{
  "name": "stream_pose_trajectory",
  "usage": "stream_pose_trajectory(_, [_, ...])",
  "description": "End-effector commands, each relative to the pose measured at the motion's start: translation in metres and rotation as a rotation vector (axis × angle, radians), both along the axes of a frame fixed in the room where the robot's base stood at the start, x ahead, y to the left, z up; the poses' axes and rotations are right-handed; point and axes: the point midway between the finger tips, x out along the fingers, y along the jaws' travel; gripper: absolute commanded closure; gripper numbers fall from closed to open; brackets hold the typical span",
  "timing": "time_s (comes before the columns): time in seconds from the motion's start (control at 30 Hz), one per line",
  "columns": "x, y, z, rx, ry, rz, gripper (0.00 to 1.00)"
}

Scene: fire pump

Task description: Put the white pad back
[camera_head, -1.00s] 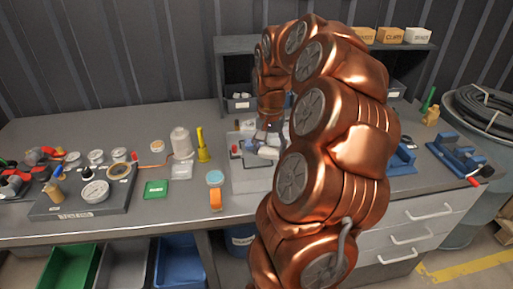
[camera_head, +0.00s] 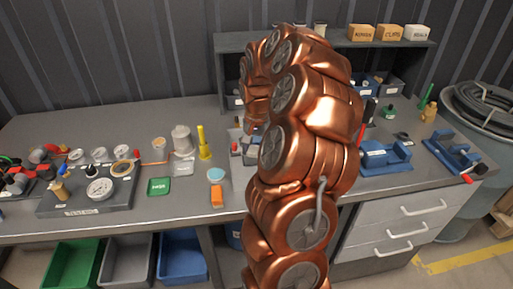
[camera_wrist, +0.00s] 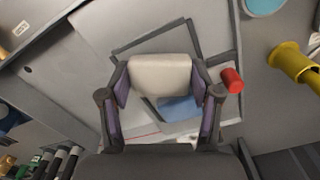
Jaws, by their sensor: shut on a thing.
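The white pad (camera_wrist: 160,74) is an off-white block with rounded edges, between the two fingers of my gripper (camera_wrist: 161,88) in the wrist view. The fingers are shut on its left and right sides. Behind it lie a dark-edged square outline (camera_wrist: 137,46) on a grey surface and a blue piece (camera_wrist: 182,108). I cannot tell whether the pad touches the surface. In the head view my arm hides the gripper and the pad.
A red cylinder (camera_wrist: 232,80) stands close to the right finger. A yellow funnel-shaped part (camera_wrist: 291,62) is farther right; it also shows in the head view (camera_head: 203,145). Blue vises (camera_head: 386,155) stand right of my arm. A shelf (camera_head: 232,43) stands behind.

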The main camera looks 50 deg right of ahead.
Motion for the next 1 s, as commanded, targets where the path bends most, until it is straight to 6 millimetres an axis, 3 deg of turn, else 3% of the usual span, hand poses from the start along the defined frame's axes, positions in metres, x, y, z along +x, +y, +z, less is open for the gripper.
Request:
stream_pose_trajectory(0.67, [0.0,0.0,-0.013,0.001,0.001,0.0,0.74])
stream_pose_trajectory(0.7, [0.0,0.0,-0.012,0.001,0.001,0.0,0.33])
stream_pose_trajectory(0.9, [0.0,0.0,-0.012,0.001,0.001,0.0,0.12])
stream_pose_trajectory(1.0, [0.0,0.0,-0.012,0.001,0.001,0.0,0.12])
